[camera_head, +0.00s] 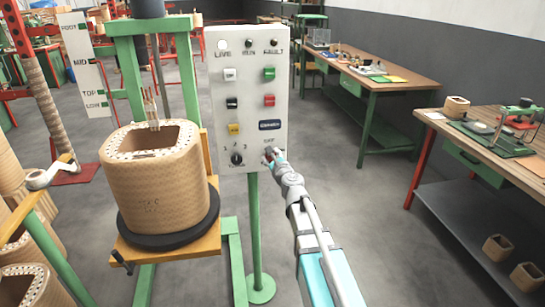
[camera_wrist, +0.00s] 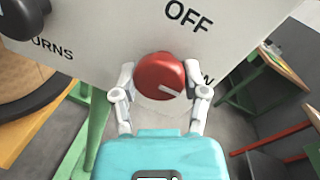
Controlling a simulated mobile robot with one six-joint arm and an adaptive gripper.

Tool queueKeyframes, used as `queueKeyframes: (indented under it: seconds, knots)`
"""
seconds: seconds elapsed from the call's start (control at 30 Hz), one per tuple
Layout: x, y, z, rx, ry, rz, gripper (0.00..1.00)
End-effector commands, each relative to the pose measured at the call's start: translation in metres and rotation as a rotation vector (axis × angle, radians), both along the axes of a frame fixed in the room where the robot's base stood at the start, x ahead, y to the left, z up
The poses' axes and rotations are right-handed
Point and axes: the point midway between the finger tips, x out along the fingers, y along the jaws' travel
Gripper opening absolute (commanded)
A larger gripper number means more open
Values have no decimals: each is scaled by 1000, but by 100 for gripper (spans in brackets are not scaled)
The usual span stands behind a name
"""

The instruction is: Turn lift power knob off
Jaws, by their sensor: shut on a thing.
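The red power knob (camera_wrist: 158,72) sits on the lower right of the light grey control panel (camera_head: 221,115). In the wrist view the panel (camera_wrist: 110,45) fills the top, with the word OFF above and right of the knob. A partly hidden label ending in N is at its right. A white mark on the knob's face points to the lower right. My gripper (camera_wrist: 160,88) is shut on the knob, one finger on each side. In the head view my gripper (camera_head: 271,156) is at the panel's lower right corner and mostly hides the knob.
A black selector knob (camera_head: 237,159) is left of my gripper. Coloured buttons are above it. A wound coil (camera_head: 160,195) stands on a black disc at left. The panel's green post (camera_head: 256,230) runs down to the floor. Workbenches (camera_head: 395,85) stand at right.

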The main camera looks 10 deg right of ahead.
Motion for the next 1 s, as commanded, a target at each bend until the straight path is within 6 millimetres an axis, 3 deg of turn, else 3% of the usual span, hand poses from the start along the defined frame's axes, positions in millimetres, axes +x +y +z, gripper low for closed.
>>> queueKeyframes:
  seconds: [0.37, 1.0]
  knots:
    - [1, 0, 2, -190, 0, -1, 10]
    - [1, 1, 3, -774, 0, 0, 10]
